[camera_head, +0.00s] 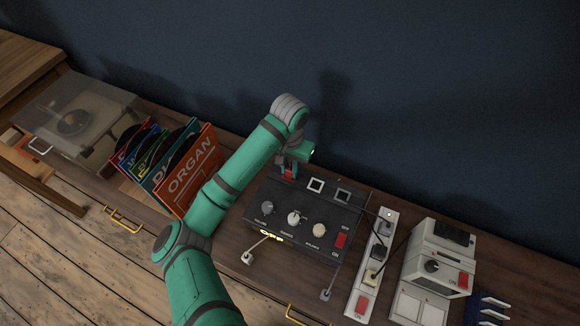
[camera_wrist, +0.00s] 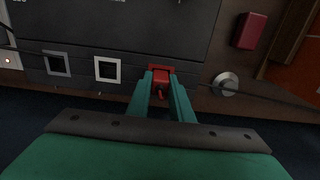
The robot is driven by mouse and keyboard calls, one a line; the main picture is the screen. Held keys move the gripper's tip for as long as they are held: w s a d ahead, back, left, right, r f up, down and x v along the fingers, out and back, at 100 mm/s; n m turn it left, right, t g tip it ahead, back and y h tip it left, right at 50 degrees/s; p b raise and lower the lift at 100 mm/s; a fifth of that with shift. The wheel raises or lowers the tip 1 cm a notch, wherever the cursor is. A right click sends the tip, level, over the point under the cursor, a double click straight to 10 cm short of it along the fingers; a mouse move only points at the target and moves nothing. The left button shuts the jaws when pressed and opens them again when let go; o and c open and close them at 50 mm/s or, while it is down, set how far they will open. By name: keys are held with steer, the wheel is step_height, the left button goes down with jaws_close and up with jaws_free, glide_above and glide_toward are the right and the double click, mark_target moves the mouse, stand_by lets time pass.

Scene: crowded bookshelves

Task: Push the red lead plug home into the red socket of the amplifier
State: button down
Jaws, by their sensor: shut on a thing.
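The dark amplifier (camera_head: 300,222) lies on the wooden shelf top, with knobs and a red switch on it. Its red socket (camera_wrist: 160,68) shows as a red frame beyond my fingertips in the wrist view. My gripper (camera_head: 288,174) is at the amplifier's back left part. In the wrist view my gripper (camera_wrist: 161,84) is shut on the red lead plug (camera_wrist: 160,80). The plug is lined up with the red socket and its front end is at the frame. My fingers hide part of it, and I cannot tell how deep it sits.
A white power strip (camera_head: 362,290) and a pale device (camera_head: 436,265) stand to the right. Records (camera_head: 188,172) and a turntable (camera_head: 75,122) stand left. A round silver piece (camera_wrist: 224,84) is near my fingers.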

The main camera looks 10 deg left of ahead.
mark_target(290, 167)
steer(key=shift+f, duration=0.45)
steer(key=shift+r, duration=0.15)
steer(key=shift+r, duration=0.9)
steer(key=shift+f, duration=0.95)
stand_by(1.3)
steer(key=c, duration=1.5)
jaws_free()
step_height(290, 167, up, 11)
steer(key=shift+f, duration=0.15)
